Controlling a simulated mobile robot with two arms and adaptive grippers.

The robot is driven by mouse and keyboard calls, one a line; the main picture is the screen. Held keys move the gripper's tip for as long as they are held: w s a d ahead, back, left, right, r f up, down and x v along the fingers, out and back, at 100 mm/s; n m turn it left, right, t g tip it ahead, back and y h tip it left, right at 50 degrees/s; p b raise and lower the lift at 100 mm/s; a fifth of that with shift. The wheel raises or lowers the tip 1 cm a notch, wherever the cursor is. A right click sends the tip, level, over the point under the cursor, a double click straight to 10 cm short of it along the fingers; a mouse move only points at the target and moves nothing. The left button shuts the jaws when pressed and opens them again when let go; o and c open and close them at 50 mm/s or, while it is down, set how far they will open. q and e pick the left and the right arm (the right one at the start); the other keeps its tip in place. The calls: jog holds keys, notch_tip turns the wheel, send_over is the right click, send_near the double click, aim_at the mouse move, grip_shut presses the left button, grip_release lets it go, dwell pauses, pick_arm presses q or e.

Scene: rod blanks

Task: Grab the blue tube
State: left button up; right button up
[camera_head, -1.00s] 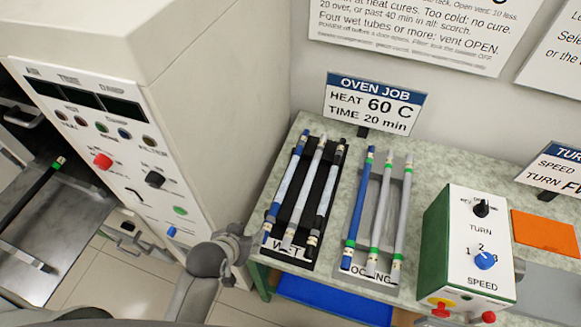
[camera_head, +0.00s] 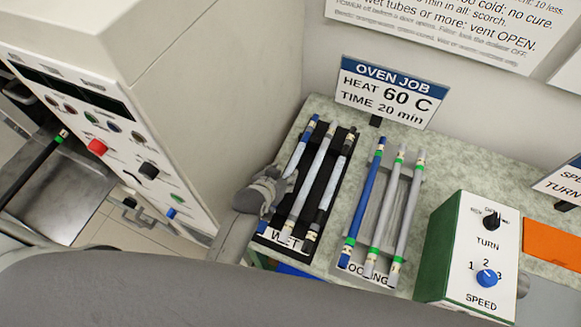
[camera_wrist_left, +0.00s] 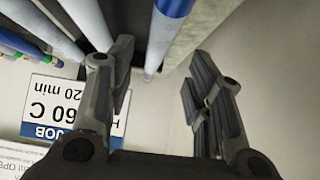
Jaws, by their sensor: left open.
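A tube with blue ends and a pale blue middle (camera_head: 300,155) lies at the left of the black WET rack (camera_head: 316,190). A solid blue tube with green bands (camera_head: 364,195) lies at the left of the COOLING rack. My left gripper (camera_head: 283,188) is open over the left side of the WET rack and covers part of the blue-ended tube. In the left wrist view, a blue and pale tube (camera_wrist_left: 160,40) shows between the spread fingers (camera_wrist_left: 158,95). Contact cannot be told. My right gripper is not in view.
Two grey tubes (camera_head: 385,205) share the COOLING rack, close beside the blue one. A grey and a black-ended tube (camera_head: 335,178) lie in the WET rack. The oven (camera_head: 190,110) stands close on the left. The OVEN JOB sign (camera_head: 390,92) stands behind; a green-sided control box (camera_head: 470,250) is at right.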

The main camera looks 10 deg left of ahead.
aim_at(289, 169)
pick_arm(q)
jog(key=shift+d+r+p+x, duration=0.1)
jog(key=shift+p+x, duration=0.25)
jog(key=shift+x, duration=0.35)
jog(key=shift+d+r+p+x, duration=0.1)
jog(key=shift+p+x, duration=0.2)
jog(key=shift+x, duration=1.85)
grip_shut()
jog(key=shift+r, duration=0.1)
